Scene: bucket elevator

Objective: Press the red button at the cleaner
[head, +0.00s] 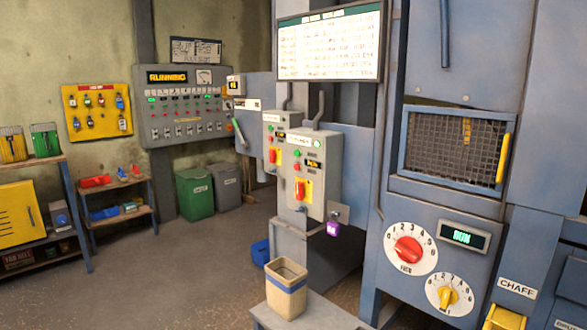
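Two grey control boxes hang on a blue post in the middle of the head view. The nearer box (322,180) carries small green and red buttons (314,164) near its top and a red handle (299,188) on a yellow plate. The farther box (268,125) has a similar red handle (273,156). Their labels are too small to read surely. The blue machine (455,208) at the right has a mesh window, a display (464,235) reading RUN, a red-knobbed dial (408,249) and a yellow-knobbed dial (447,297). Neither of my grippers shows.
A tan bin (286,291) stands on a low grey stand (318,312) before the post. A purple padlock-like item (333,229) hangs beside the nearer box. A panel (184,105) reading RUNNING, shelves (117,184) and a green bin (195,195) are at left. The left floor is open.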

